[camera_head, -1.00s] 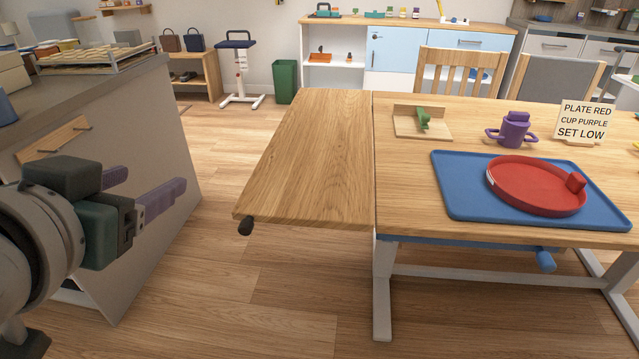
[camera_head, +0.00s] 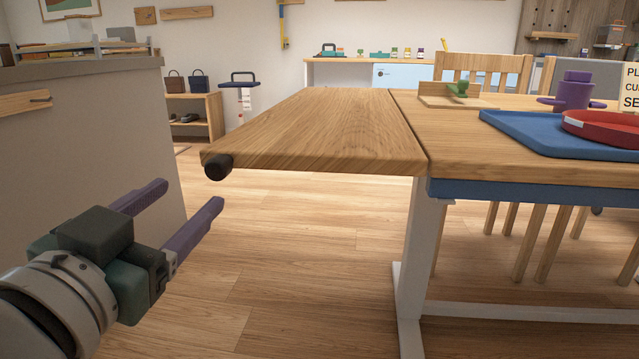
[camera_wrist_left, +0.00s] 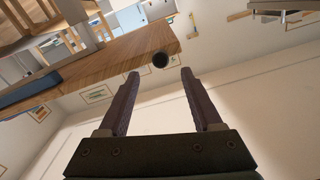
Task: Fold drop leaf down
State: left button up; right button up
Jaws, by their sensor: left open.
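The wooden drop leaf (camera_head: 310,125) is raised and level with the table top (camera_head: 530,135), on its left side. A black knob (camera_head: 218,167) sticks out at the leaf's near left corner, and it also shows in the left wrist view (camera_wrist_left: 160,60). My left gripper (camera_head: 192,204) is open and empty, below and to the left of the knob, apart from it. In the left wrist view the knob is beyond the two purple fingers (camera_wrist_left: 159,74), between their lines. My right gripper is not in view.
A grey counter (camera_head: 100,150) stands at the left. A blue tray (camera_head: 560,135) with a red plate (camera_head: 605,128) and a purple cup (camera_head: 573,92) are on the table. A white table leg (camera_head: 418,260) stands right of the leaf. The floor (camera_head: 290,240) under the leaf is clear.

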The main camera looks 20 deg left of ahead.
aim_at(214, 174)
pick_arm(q)
jog(key=x, duration=0.9)
jog(key=shift+w, duration=0.1)
grip_shut()
dwell(1.2)
